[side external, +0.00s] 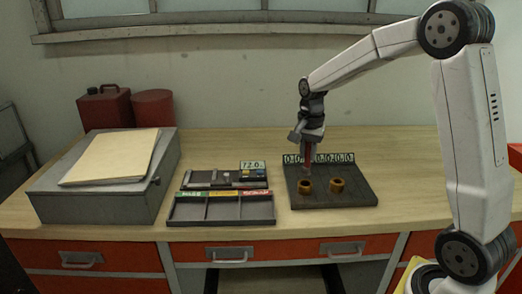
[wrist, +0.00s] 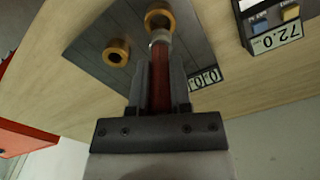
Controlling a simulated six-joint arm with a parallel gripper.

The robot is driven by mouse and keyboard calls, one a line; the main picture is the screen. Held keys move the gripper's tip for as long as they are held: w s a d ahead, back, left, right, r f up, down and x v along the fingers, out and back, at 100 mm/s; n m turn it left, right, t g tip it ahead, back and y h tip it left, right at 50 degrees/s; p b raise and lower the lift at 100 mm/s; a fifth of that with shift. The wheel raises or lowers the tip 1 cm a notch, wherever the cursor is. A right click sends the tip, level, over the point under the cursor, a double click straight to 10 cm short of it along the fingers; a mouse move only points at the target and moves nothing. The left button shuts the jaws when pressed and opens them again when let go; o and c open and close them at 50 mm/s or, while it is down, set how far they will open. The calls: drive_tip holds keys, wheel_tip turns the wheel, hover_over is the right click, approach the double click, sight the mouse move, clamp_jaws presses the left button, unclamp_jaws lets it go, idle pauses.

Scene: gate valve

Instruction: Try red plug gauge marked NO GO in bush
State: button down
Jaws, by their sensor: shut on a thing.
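My gripper (side external: 308,158) is shut on the red plug gauge (wrist: 160,88), above the dark plate (side external: 355,197). The gauge's red handle is between the fingers and its pale metal end (wrist: 160,38) points away from the gripper. Two brass-coloured bushes stand on the plate, a left one (side external: 304,187) and a right one (side external: 337,185). In the wrist view the gauge end overlaps the near rim of one bush (wrist: 159,16); the other bush (wrist: 117,52) is off to the left. I cannot tell whether the end touches the bush. No NO GO marking is readable.
A divided tray (side external: 222,222) with green, yellow and red labels lies left of the plate. Behind it is a gauge rack (side external: 210,184) with a 72.0 display (side external: 253,165). A number strip (side external: 335,157) edges the plate's back. A grey box (side external: 110,205) stands far left.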

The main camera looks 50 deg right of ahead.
sight(307, 167)
drive_tip(key=shift+f, duration=1.35)
drive_tip(key=shift+f, duration=1.3)
idle(2.3)
drive_tip(key=shift+r, duration=1.75)
idle(1.0)
